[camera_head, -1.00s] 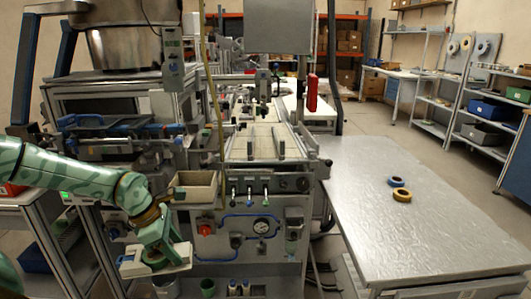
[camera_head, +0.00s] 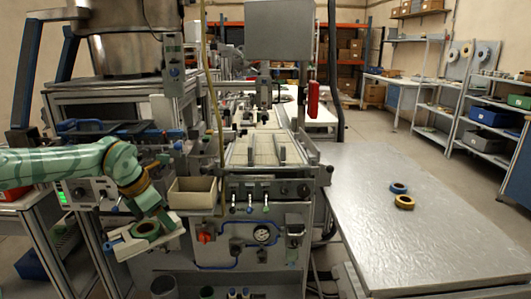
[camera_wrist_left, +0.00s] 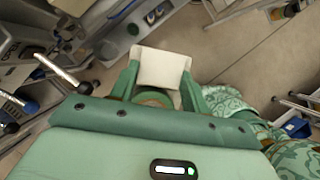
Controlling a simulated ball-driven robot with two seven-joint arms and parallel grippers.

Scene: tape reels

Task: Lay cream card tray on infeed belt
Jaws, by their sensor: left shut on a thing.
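The cream card tray (camera_head: 122,248) is held by my left gripper (camera_head: 146,230) in front of the machine, at the lower left of the head view. It is tilted there. In the left wrist view the tray (camera_wrist_left: 162,68) sits between the green fingers of the left gripper (camera_wrist_left: 155,85). A round roll-like shape (camera_wrist_left: 152,97) shows at its near edge, partly hidden by the gripper body. The infeed belt (camera_head: 253,152) is the pale surface with metal guides on top of the machine, to the right of and above the tray. The right gripper is not in view.
A cream open bin (camera_head: 193,197) is fixed on the machine's front, between the tray and the belt. A yellowish hose (camera_head: 214,110) hangs beside the belt.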

